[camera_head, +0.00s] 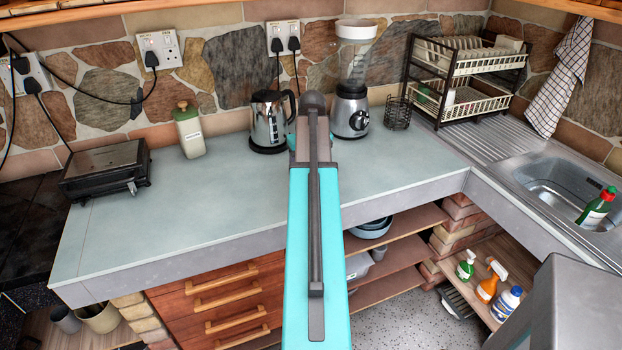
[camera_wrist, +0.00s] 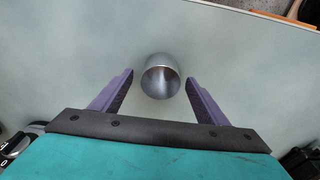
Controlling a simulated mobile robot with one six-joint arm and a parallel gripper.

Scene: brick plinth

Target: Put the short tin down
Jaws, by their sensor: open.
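The short tin (camera_wrist: 160,77) is a small silver metal cylinder. In the wrist view it is on the pale grey-green countertop (camera_wrist: 60,70), just beyond and between the fingertips of my gripper (camera_wrist: 160,80). The two purple fingers are spread apart, with a gap on each side of the tin, and neither appears to touch it. In the head view, my turquoise arm covers the middle of the countertop (camera_head: 222,190), and the tin and gripper are hidden there.
A kettle (camera_head: 268,122), a blender (camera_head: 350,108) and a green-lidded canister (camera_head: 189,132) stand along the back wall. A black appliance (camera_head: 103,170) is at the left. A dish rack (camera_head: 465,80) and a sink (camera_head: 565,190) are at the right. The countertop between has free room.

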